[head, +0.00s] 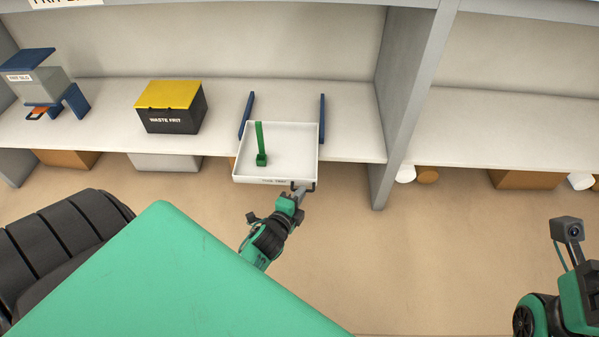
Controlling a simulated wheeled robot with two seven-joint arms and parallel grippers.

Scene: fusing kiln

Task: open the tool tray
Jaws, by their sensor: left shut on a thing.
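The tool tray (292,151) is a shallow white tray between two blue side rails on the shelf. It sticks out past the shelf's front edge, and its rails reach back behind it. A green tool (260,146) with a long handle lies in its left part. A dark handle (303,187) is on the tray's front face, right of its label. My left gripper (298,194) is shut on this handle, its fingertips partly hidden. My right gripper is not in view; only part of my right arm shows at the lower right.
A black waste frit bin (171,112) with a yellow lid stands left of the tray. A grey and blue dispenser (42,88) is at the far left. An upright divider (408,95) stands right of the tray. The shelf between tray and divider is clear.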

